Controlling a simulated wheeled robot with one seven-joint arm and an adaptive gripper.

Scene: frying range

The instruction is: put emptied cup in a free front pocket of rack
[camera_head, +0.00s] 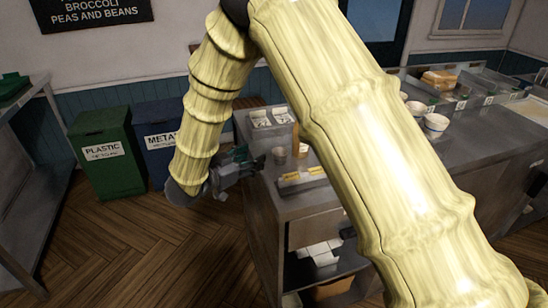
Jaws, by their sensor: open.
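My gripper (255,160) is at the left end of the steel counter, its fingers pointing right, open. Nothing shows between its fingers. A small grey cup (280,155) stands on the counter just right of the fingertips, apart from them. A tan cup (303,150) stands beside it, close to my arm. Two white cups or bowls (436,123) (415,107) stand farther right on the counter. Which cup is the emptied one I cannot tell. No rack with front pockets can be made out for certain; my arm hides much of the counter's middle.
A tray with yellow pieces (302,178) lies at the counter's front edge, and white-topped containers (271,117) stand behind the cups. A green plastic bin (105,160) and a blue metal bin (158,145) stand left. The wooden floor (130,240) between the counters is clear.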

